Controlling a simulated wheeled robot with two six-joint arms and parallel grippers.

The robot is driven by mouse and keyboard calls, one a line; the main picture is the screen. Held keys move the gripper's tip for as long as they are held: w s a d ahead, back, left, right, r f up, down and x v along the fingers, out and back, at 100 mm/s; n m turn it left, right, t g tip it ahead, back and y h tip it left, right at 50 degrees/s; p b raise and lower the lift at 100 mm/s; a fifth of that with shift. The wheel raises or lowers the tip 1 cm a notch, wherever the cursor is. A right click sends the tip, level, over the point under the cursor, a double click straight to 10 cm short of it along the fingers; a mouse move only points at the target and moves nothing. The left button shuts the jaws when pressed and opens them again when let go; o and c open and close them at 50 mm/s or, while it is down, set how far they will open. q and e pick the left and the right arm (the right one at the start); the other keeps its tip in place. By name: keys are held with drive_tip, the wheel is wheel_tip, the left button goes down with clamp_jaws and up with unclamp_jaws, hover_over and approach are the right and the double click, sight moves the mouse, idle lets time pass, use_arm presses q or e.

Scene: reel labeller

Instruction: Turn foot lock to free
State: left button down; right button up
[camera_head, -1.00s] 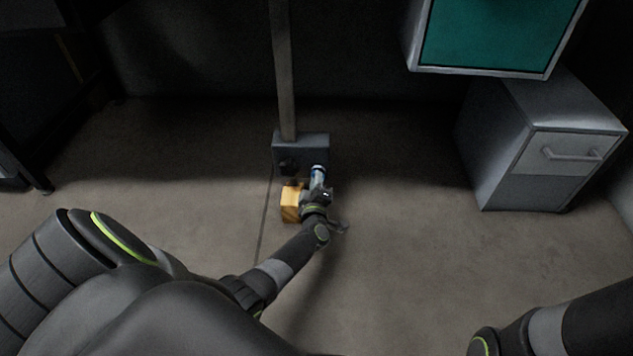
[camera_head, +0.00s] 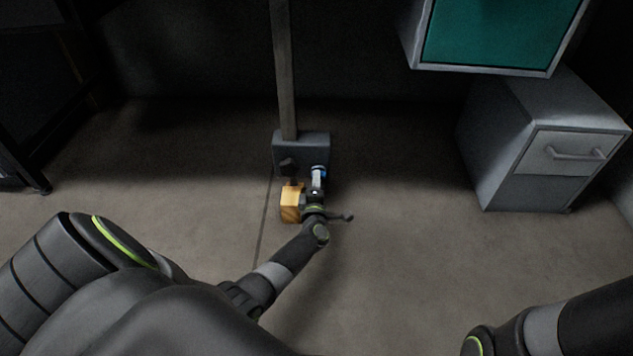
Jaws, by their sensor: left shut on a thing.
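A grey foot box (camera_head: 314,139) stands on the floor at the base of an upright post. A small blue part (camera_head: 319,170), which looks like the foot lock, shows on the right of its front face. My left gripper (camera_head: 318,178) reaches down to this part and is shut on it; its fingers hide most of the lock, so its exact angle is not clear. A dark knob (camera_head: 288,166) sits to the left on the same face. My right arm shows at the lower right, but its gripper is out of view.
An orange-yellow block (camera_head: 291,204) is just left of my left wrist, very close to it. The post (camera_head: 284,70) rises behind. A grey drawer cabinet (camera_head: 545,140) and a teal-topped unit (camera_head: 495,35) stand at the right. The floor between is clear.

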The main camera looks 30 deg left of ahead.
use_arm(q)
drive_tip(key=shift+f, duration=0.1)
drive_tip(key=c, duration=1.5)
unclamp_jaws()
drive_tip(key=shift+o, duration=0.2)
